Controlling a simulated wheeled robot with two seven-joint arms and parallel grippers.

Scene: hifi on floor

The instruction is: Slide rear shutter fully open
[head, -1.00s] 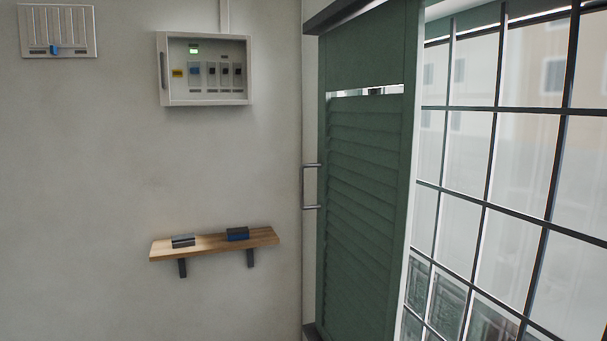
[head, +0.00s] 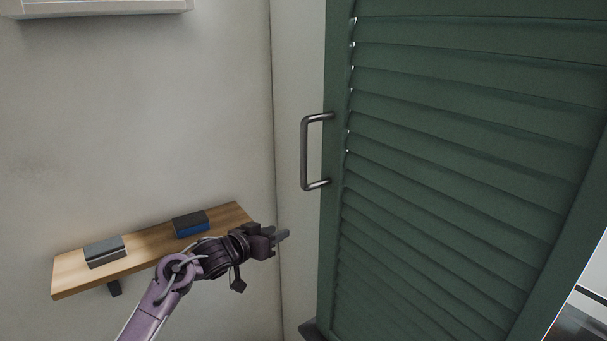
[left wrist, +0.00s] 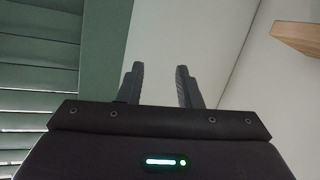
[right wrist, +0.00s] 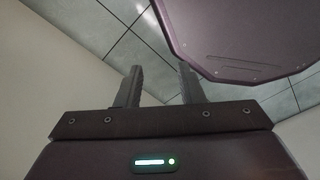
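The green louvered shutter (head: 450,150) fills the right of the head view, and its slats also show at the left of the left wrist view (left wrist: 40,70). A grey metal bar handle (head: 305,152) stands out from its left edge. My left gripper (head: 284,236) is below and left of the handle, apart from it. In the left wrist view its two fingers (left wrist: 160,85) are spread with nothing between them. My right gripper (right wrist: 158,85) is open and empty in the right wrist view and is out of the head view.
A wooden wall shelf (head: 75,278) with two small boxes, one grey (head: 106,252) and one blue-sided (head: 191,223), lies behind my left arm. A wall corner runs left of the shutter. The right wrist view shows tiled floor (right wrist: 110,35).

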